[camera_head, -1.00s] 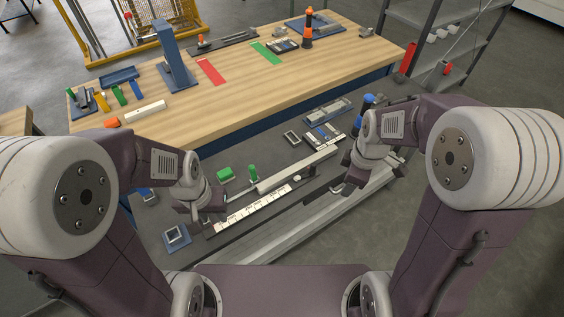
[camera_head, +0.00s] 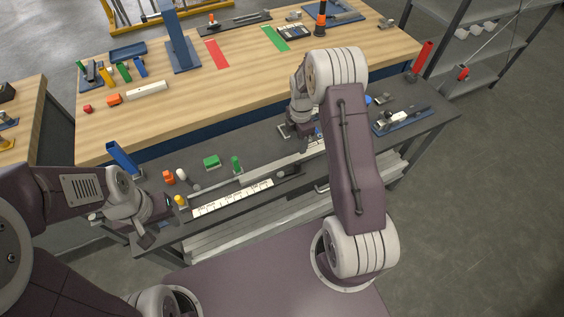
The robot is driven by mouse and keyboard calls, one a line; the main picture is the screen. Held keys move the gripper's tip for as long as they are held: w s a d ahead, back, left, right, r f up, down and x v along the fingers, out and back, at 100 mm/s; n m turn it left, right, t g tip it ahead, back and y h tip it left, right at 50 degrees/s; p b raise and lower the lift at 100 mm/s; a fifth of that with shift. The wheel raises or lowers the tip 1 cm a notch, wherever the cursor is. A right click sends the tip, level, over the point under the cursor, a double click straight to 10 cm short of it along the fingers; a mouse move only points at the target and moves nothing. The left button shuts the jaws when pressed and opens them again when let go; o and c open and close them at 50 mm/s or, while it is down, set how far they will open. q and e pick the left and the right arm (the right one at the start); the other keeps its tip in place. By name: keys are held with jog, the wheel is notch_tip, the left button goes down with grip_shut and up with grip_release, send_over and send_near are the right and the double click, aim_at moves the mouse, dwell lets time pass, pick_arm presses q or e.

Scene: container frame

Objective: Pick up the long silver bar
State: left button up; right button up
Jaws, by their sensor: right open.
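A long silver bar (camera_head: 272,170) lies lengthwise on the dark front bench (camera_head: 215,228), running from the left part of the bench toward the right. My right arm hides its right end. My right gripper (camera_head: 288,132) is open over the bench's back edge, beyond the bar's right part; its fingers are small and partly hidden. My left gripper (camera_head: 150,225) is at the bench's left end, apart from the bar; I cannot tell whether its jaws are open.
A white marked strip (camera_head: 232,198) lies in front of the bar. A green block (camera_head: 212,162), a green peg (camera_head: 236,165) and a blue upright part (camera_head: 122,157) stand nearby. A wooden table (camera_head: 200,95) is behind; a grey shelf (camera_head: 480,75) stands at right.

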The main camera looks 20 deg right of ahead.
aim_at(298, 156)
notch_tip(298, 156, down, 3)
jog(key=shift+s+d+r+p, duration=0.1)
jog(key=shift+s+r+p, duration=0.1)
jog(key=shift+p, duration=0.2)
jog(key=shift+w+d+f, duration=0.1)
jog(key=shift+w+f, duration=0.05)
jog(key=shift+f, duration=0.35)
jog(key=shift+f+p, duration=0.35)
jog(key=shift+p, duration=0.1)
jog(key=f, duration=0.2)
jog(key=f+p, duration=0.1)
jog(key=f, duration=0.1)
jog(key=shift+s, duration=0.25)
jog(key=shift+w+f, duration=0.1)
jog(key=shift+f, duration=0.05)
grip_shut()
